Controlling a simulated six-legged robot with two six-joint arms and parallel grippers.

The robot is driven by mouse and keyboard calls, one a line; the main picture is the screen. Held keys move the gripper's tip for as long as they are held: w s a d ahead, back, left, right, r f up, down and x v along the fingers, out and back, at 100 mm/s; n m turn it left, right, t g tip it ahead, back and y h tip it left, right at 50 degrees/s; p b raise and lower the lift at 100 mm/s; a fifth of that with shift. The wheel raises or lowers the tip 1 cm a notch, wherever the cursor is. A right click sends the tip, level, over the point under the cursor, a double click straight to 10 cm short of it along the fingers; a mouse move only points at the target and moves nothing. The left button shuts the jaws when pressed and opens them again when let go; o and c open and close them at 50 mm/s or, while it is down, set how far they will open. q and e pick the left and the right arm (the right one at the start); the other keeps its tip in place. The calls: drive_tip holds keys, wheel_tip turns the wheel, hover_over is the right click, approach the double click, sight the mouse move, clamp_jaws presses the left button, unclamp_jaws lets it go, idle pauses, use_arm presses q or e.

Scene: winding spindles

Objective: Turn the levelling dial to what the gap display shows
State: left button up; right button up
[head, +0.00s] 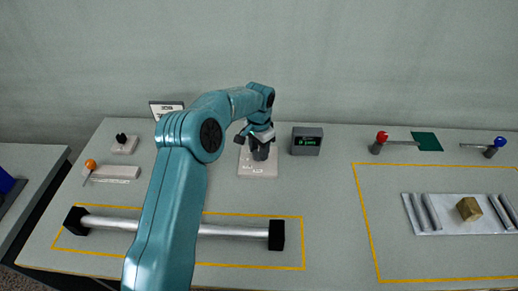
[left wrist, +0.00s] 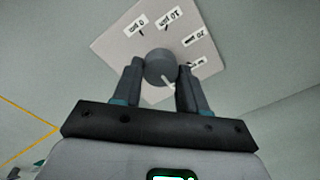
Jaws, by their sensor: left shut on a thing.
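The levelling dial is a dark round knob (left wrist: 159,66) on a pale plate (left wrist: 108,42) with printed micron labels; the plate also shows in the head view (head: 258,171). Labels for 0, 10 and 20 stand around the knob, and a further label is partly hidden by a finger. A white pointer mark (left wrist: 169,84) on the knob points towards the gripper side, away from the 0 and 10 labels. My left gripper (head: 261,147) is shut on the knob, one finger on each side. The gap display (head: 307,141), with green digits too small to read surely, stands right of the dial.
A roller (head: 235,231) lies inside a yellow outline in front. Left are a small black knob (head: 122,139) and an orange-ended lever (head: 91,164). Right are red (head: 381,136) and blue (head: 499,141) knobs, and a tray with a brass block (head: 469,208).

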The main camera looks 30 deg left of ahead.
sight(258, 153)
use_arm(q)
drive_tip(key=shift+s, duration=0.1)
idle(0.3)
drive_tip(key=o, duration=1.1)
drive_tip(key=shift+c, duration=0.2)
drive_tip(key=shift+r, duration=0.1)
drive_tip(key=shift+r, duration=0.35)
wheel_tip(258, 153, up, 15)
drive_tip(key=shift+r+p, duration=0.2)
drive_tip(key=shift+p, duration=0.1)
